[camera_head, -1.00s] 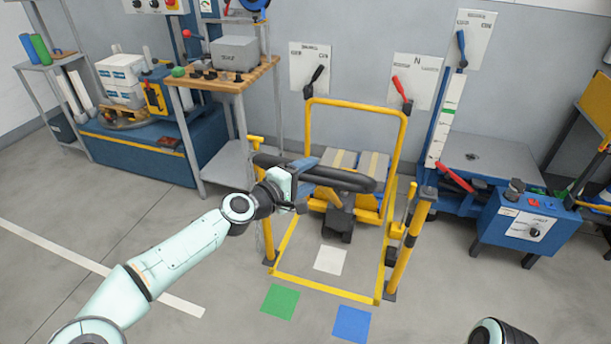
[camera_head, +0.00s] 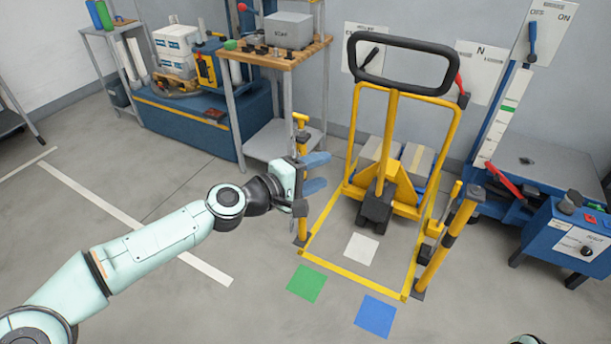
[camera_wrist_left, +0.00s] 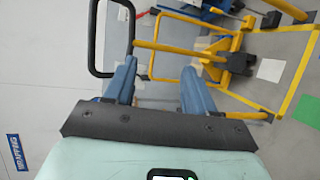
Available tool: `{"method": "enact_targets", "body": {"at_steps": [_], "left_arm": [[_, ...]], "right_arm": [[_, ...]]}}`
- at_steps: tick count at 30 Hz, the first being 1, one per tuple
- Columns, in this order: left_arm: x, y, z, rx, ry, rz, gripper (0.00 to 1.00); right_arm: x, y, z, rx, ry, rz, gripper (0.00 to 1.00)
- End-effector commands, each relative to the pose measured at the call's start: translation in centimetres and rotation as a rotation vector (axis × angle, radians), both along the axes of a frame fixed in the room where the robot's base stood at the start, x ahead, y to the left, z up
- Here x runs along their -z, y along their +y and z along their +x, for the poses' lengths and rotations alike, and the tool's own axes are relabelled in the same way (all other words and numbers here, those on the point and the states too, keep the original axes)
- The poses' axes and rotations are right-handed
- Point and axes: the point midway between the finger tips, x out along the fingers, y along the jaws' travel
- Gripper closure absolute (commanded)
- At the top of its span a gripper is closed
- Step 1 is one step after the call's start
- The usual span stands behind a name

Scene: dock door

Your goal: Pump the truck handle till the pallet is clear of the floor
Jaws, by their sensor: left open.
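The yellow pallet truck stands in a floor bay, its handle upright: a black loop grip (camera_head: 403,87) on a yellow shaft (camera_head: 388,135). In the left wrist view the grip (camera_wrist_left: 93,50) and shaft (camera_wrist_left: 185,50) lie beyond my fingers. My left gripper (camera_head: 322,172) has blue fingers and is open and empty, lower than the grip and to its left; it also shows in the left wrist view (camera_wrist_left: 158,85). Boxes (camera_head: 413,160) stand on the load behind the handle. The pallet is mostly hidden, and its floor clearance cannot be told.
Yellow posts (camera_head: 448,245) flank the bay, the right one close to the truck. A workbench (camera_head: 275,58) stands back left, a blue machine (camera_head: 565,235) at right. Green (camera_head: 306,283) and blue (camera_head: 375,315) floor squares lie in front. The front left floor is clear.

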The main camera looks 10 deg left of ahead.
Motion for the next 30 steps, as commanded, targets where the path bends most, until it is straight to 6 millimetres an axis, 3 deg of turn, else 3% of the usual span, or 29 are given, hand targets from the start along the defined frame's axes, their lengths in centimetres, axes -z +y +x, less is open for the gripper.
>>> {"method": "enact_targets", "body": {"at_steps": [12, 27, 30], "left_arm": [[-0.7, 1.9, -2.3, 0.001, -0.001, 0.0, 0.45], [-0.7, 1.9, -2.4, 0.001, -0.002, 0.001, 0.45], [0.3, 2.0, -2.2, -0.003, 0.008, 0.009, 0.45]], "right_arm": [[-0.8, 0.6, -1.2, -0.013, 0.031, 0.016, 0.57], [-0.8, 0.7, -1.3, -0.014, 0.034, 0.017, 0.57], [-0.8, 0.7, -1.3, -0.014, 0.034, 0.017, 0.57]]}}
